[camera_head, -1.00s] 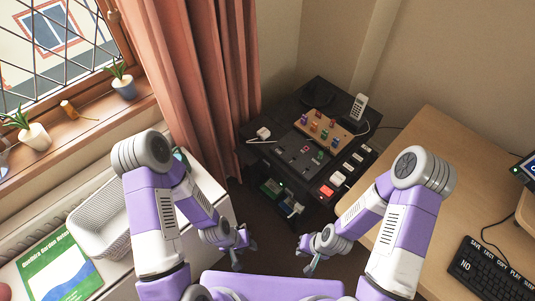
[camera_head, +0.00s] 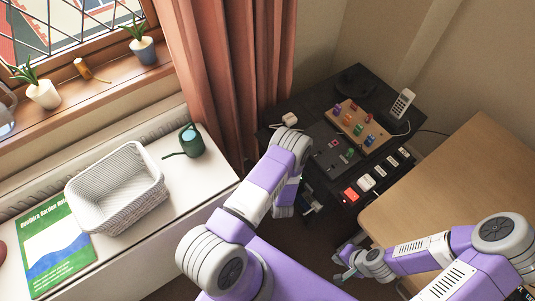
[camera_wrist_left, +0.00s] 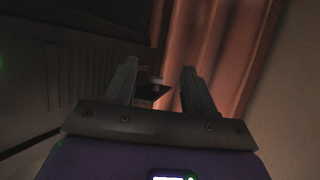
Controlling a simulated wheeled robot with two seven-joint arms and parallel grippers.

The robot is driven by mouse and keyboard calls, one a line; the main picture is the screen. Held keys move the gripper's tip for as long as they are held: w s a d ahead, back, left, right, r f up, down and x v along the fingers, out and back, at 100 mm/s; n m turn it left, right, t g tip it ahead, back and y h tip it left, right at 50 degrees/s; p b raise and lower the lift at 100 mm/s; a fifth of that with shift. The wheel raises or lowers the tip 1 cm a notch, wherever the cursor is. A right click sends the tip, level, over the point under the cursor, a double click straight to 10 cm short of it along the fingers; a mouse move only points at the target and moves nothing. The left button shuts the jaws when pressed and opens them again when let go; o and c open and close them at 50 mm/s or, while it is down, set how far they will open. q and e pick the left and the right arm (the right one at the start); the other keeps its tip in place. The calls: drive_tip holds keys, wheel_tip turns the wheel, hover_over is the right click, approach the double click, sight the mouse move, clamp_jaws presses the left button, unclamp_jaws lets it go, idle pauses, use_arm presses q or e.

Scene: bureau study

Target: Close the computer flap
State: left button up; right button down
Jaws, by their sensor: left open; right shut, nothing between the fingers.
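The computer (camera_head: 325,150) is a black unit in the corner, with a board of coloured pieces and several switches on its top. I cannot make out its flap in the head view, where my left arm covers part of the front. My left gripper is hidden or unclear there, low at the computer's front. In the left wrist view my left gripper (camera_wrist_left: 159,68) is open, with its fingers apart in a dim space. A small dark edge shows between them, and I cannot tell if it is the flap. My right gripper (camera_head: 341,267) is shut and empty, low by the wooden desk.
A wooden desk (camera_head: 455,175) stands at the right. A white cabinet (camera_head: 205,185) at the left carries a white basket (camera_head: 115,190), a green watering can (camera_head: 190,140) and a green book (camera_head: 55,255). A pink curtain (camera_head: 230,70) hangs behind the computer's left side.

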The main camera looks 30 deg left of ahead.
sight(267, 142)
use_arm(q)
drive_tip(key=w+a+r+t+y+b, duration=0.2)
drive_tip(key=w+a+y+b, duration=0.1)
drive_tip(key=w+a, duration=0.3)
drive_tip(key=shift+w+a+r+t+y, duration=0.2)
drive_tip(key=shift+w+a+t+y, duration=0.05)
drive_tip(key=shift+a+t+y, duration=0.15)
use_arm(e)
wheel_tip(267, 142, down, 4)
use_arm(q)
clamp_jaws()
